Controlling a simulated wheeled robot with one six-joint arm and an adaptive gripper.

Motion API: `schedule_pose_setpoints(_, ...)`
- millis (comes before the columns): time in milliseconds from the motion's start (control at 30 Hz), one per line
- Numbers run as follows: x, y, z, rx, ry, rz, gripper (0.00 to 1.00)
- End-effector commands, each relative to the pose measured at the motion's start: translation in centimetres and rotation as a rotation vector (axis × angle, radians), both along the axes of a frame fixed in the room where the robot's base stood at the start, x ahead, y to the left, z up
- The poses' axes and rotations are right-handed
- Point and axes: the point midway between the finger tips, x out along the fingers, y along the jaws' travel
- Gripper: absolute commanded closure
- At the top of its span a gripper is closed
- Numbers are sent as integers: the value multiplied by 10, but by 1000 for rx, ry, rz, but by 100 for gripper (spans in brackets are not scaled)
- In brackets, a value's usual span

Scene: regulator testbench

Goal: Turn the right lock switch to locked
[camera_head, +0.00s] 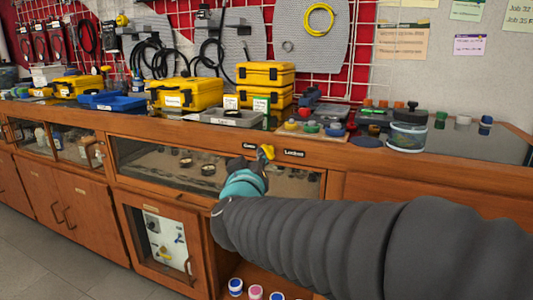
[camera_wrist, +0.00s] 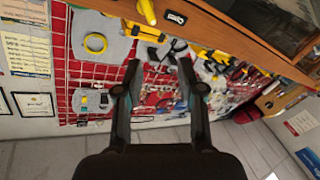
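A yellow lever-like switch (camera_head: 267,152) shows on the wooden front rail of the bench, between two small dark labels. In the wrist view a yellow elongated piece (camera_wrist: 147,11) shows at the top edge beside a dark label (camera_wrist: 176,18). Its exact setting is too small to read. My gripper (camera_wrist: 160,75) has its two dark fingers apart, with nothing between them. In the head view my arm reaches in from the right and its teal wrist is just below the yellow switch, partly hiding the rail and drawer front. I cannot tell whether the gripper touches the switch.
A glass-fronted drawer (camera_head: 150,163) lies below the rail. Yellow cases (camera_head: 185,93), a grey tray (camera_head: 225,117) and a clear jar (camera_head: 408,133) stand on the bench top. A lower cabinet window (camera_head: 185,212) shows a panel with knobs. Floor at left is clear.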

Motion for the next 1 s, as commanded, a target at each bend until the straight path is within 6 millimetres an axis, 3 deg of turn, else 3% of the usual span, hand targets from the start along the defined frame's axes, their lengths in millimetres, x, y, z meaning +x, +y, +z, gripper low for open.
schedule_pose_setpoints(167,-3,17,-14,-162,1,-197,61)
schedule_pose_setpoints(500,-14,19,-29,-308,43,-360,61)
schedule_pose_setpoints(667,5,10,-29,-307,44,-364,61)
schedule_pose_setpoints(1000,64,-12,-29,-307,43,-364,61)
